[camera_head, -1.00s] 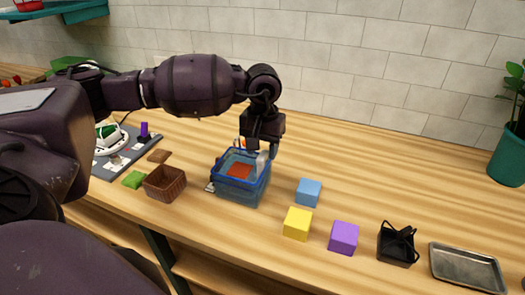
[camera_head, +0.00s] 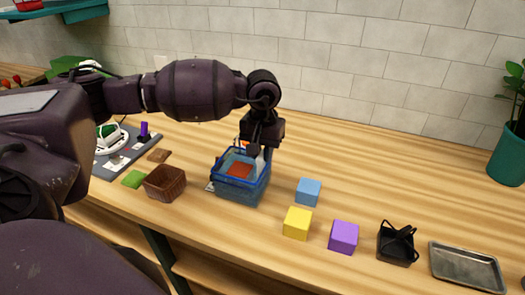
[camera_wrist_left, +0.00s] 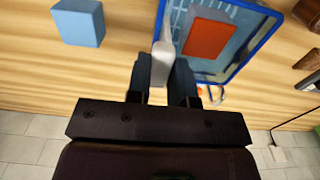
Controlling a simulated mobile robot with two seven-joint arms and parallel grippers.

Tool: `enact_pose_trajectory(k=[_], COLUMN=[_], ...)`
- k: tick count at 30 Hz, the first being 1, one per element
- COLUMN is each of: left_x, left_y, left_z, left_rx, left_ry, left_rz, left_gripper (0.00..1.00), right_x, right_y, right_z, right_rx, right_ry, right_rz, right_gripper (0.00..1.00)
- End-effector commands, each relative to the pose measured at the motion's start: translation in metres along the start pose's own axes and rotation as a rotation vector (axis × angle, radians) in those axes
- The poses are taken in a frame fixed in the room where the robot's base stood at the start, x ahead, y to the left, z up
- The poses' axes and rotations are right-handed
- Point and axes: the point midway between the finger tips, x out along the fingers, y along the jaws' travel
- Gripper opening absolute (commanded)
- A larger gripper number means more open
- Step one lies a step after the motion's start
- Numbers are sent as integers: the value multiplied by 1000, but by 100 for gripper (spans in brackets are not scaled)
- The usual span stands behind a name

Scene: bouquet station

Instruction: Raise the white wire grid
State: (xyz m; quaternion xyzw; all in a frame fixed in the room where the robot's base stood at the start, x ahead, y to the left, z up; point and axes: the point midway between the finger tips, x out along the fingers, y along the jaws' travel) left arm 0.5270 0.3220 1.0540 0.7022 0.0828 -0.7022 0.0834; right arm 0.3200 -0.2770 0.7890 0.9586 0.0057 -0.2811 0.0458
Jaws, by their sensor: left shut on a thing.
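An open blue-rimmed bin (camera_head: 239,190) stands on the wooden counter, with a red-orange block (camera_head: 239,170) inside; the block also shows in the left wrist view (camera_wrist_left: 207,38). Thin pale lines of the white wire grid (camera_wrist_left: 176,12) show faintly in the bin beside the block. My left gripper (camera_head: 260,153) is at the bin's far right edge. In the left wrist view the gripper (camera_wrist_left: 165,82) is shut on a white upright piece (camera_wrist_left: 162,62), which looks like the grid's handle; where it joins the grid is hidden. My right gripper is not in view.
Blue (camera_head: 308,192), yellow (camera_head: 297,223) and purple (camera_head: 343,237) blocks stand right of the bin. A brown basket (camera_head: 165,183) stands to its left. A black holder (camera_head: 396,246) and metal tray (camera_head: 466,268) lie far right. The tiled wall (camera_head: 380,70) is behind.

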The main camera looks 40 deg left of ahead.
Motion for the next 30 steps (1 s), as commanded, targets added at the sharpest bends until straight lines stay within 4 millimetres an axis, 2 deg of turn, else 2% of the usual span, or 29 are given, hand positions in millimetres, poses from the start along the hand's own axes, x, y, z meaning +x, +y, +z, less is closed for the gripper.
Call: enact_pose_trajectory(k=[2, 9, 12, 23, 24, 28, 30], left_x=[-8, -62, -75, -82, -82, -82, -81], left_y=[0, 0, 0, 0, 0, 0, 0], left_z=[-1, -2, -2, -2, -2, -2, -1], left_rx=[0, -1, -2, -2, -2, -1, -1], left_ry=[2, 6, 6, 7, 8, 6, 4], left_rz=[1, 0, 0, 1, 1, 0, 0], left_gripper=[0, 0, 0, 0, 26, 46, 47], right_x=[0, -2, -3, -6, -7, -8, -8], right_y=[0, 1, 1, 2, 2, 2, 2], right_z=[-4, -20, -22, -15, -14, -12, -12], right_rx=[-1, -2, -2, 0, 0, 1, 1], right_ry=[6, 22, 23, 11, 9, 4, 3], right_rz=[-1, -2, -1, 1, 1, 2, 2], right_gripper=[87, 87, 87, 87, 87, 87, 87])
